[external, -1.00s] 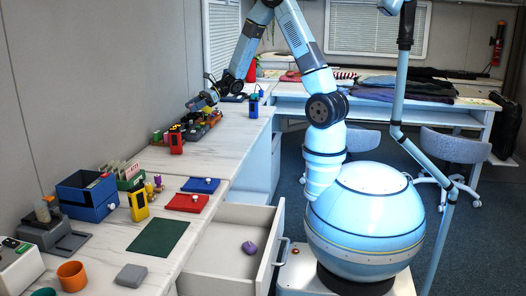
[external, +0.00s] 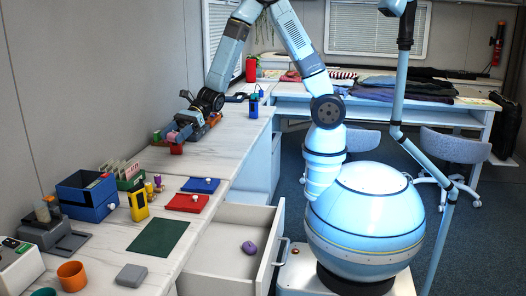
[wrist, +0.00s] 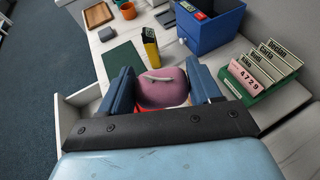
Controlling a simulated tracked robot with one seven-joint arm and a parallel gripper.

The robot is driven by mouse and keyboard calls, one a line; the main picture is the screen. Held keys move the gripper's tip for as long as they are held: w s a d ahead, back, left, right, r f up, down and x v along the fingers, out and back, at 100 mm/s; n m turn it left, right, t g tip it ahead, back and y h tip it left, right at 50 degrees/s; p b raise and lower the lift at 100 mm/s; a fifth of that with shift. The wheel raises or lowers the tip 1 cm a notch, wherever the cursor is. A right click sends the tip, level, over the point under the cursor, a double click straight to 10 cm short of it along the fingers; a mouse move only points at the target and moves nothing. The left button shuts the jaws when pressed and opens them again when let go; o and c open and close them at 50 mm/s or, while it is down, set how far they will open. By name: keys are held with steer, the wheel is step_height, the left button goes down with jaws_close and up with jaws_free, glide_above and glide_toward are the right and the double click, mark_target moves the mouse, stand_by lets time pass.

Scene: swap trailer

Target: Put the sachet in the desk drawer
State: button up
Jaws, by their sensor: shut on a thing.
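My gripper (external: 180,132) is low over the far stretch of the counter. In the wrist view its blue fingers (wrist: 165,90) are shut on a rounded mauve pouch with a pale strip across it, which looks like the sachet (wrist: 162,92). In the external view the sachet is mostly hidden by the gripper. The desk drawer (external: 222,272) is pulled open at the front of the counter, well nearer the camera than my gripper. A small purple lump (external: 249,248) lies inside the drawer. Part of the drawer also shows at the left of the wrist view (wrist: 66,112).
Near the gripper are small coloured things, such as a red block (external: 176,149). A dark green mat (external: 158,237) lies bare.

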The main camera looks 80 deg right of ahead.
steer(key=s+a+n+g+y, duration=0.1)
steer(key=s+a+n+g, duration=0.15)
steer(key=s+a, duration=0.95)
steer(key=n+g, duration=0.2)
steer(key=g, duration=0.1)
glide_above(226, 273)
step_height(226, 273, down, 23)
steer(key=shift+t, duration=0.25)
steer(key=shift+d+f, duration=0.1)
steer(key=shift+f, duration=5.85)
steer(key=o, duration=0.6)
steer(key=shift+f, duration=0.1)
steer(key=shift+c, duration=0.2)
steer(key=o, duration=0.5)
steer(key=shift+c, duration=0.2)
